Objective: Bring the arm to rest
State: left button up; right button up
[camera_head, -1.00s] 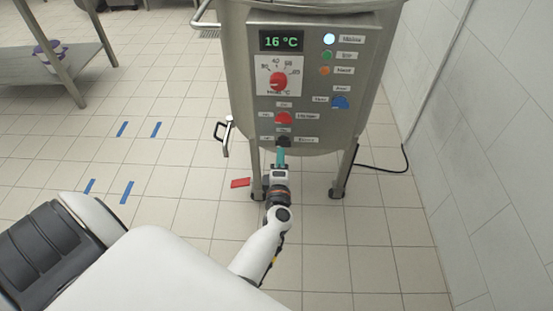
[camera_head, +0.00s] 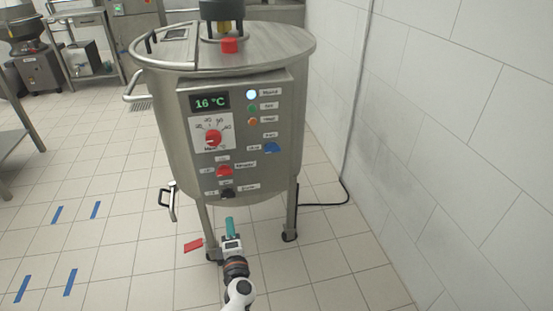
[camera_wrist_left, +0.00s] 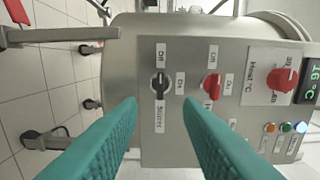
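My left gripper (camera_head: 230,220) is in front of the steel kettle (camera_head: 160,130), just below the black stirrer knob (camera_head: 228,193) on its control panel. In the left wrist view its two teal fingers (camera_wrist_left: 160,102) are apart with nothing between them. The black knob (camera_wrist_left: 160,86) and a red knob (camera_wrist_left: 212,87) show beyond the fingertips, clear of them. My left arm reaches in from the bottom of the head view. My right gripper is not in view.
The panel display (camera_head: 210,102) reads 16 °C. A drain valve handle (camera_head: 168,203) sticks out at the kettle's left. A red piece (camera_head: 193,245) shows near a leg. A wall (camera_head: 440,130) stands close on the right. The tiled floor at left is mostly open, with blue tape marks.

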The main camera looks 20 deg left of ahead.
pick_arm(q)
jog(key=shift+d, duration=0.1)
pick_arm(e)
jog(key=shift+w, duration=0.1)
